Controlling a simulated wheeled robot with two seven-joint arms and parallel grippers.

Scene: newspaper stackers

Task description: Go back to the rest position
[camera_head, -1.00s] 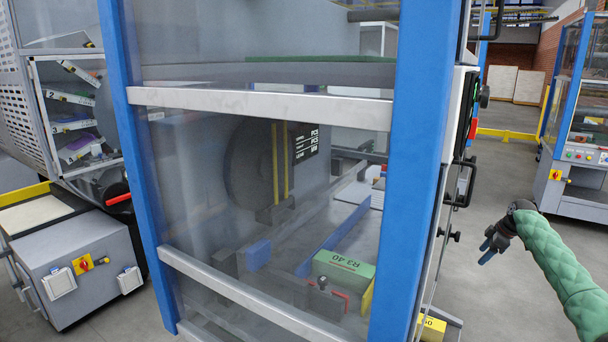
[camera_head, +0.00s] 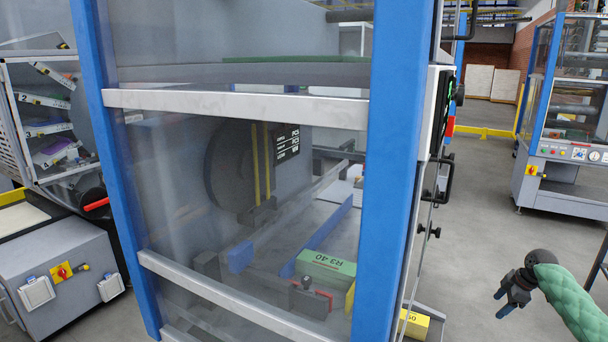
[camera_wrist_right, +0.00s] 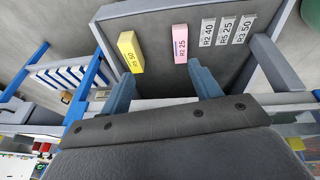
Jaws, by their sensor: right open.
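My right gripper (camera_head: 507,298) is at the lower right of the head view, on the end of my green-sleeved arm, over the grey floor and apart from the machine. Its fingers also show in the right wrist view (camera_wrist_right: 163,88), spread apart with nothing between them. Beyond the fingers in that view are a yellow block (camera_wrist_right: 131,52) marked R1 50 and a pink block (camera_wrist_right: 180,44) marked R2 25, in a grey tray (camera_wrist_right: 150,8). My left gripper is out of view.
A stacker machine with blue posts (camera_head: 395,150) and clear panels fills the middle of the head view. Behind its panel lies a green block (camera_head: 326,268) marked R3 40. A yellow block (camera_head: 413,324) sits low beside it. Another machine (camera_head: 565,190) stands right; open floor lies between.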

